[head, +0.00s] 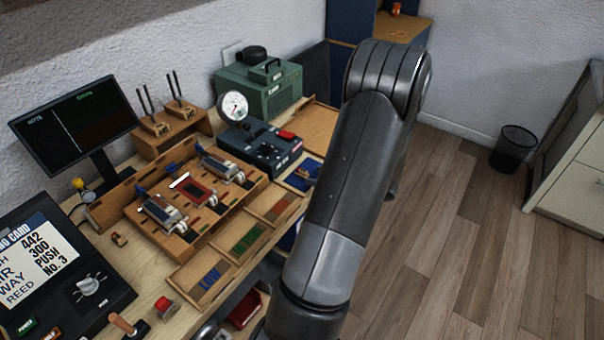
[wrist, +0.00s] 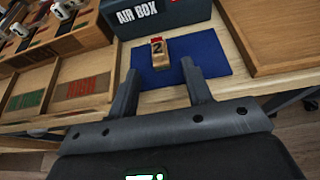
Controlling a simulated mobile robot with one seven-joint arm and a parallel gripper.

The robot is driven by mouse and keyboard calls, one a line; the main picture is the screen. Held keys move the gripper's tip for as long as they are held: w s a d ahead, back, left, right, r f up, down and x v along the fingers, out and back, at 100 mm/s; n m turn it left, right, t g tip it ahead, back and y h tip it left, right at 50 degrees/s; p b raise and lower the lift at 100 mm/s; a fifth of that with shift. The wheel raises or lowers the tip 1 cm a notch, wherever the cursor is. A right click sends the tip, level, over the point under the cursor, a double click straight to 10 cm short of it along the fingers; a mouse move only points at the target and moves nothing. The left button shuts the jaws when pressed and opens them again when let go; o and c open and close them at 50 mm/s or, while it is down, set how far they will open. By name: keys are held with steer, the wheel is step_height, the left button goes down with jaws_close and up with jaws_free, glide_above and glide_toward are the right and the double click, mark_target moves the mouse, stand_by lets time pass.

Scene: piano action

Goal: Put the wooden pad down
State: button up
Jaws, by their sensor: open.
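The wooden pad (wrist: 158,52), a small tan block marked "2" with a red part at its top end, rests on a blue mat (wrist: 205,52) in the wrist view. My gripper (wrist: 160,72) is open, with one finger on each side of the pad's line. Nothing shows between the fingers, and the pad appears just beyond the fingertips. In the head view the blue mat (head: 291,183) lies at the bench's right side, partly hidden by my arm. My gripper is hidden there.
A dark air box (wrist: 150,17) stands directly behind the mat. Wooden trays (wrist: 85,85) with coloured strips lie left of it, and another wooden tray (wrist: 275,38) lies right. The bench's front edge is close to my gripper. A green machine (head: 258,88) stands farther back.

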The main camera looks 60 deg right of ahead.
mark_target(307, 174)
steer(key=x, duration=0.3)
steer(key=shift+w, duration=0.25)
jaws_close()
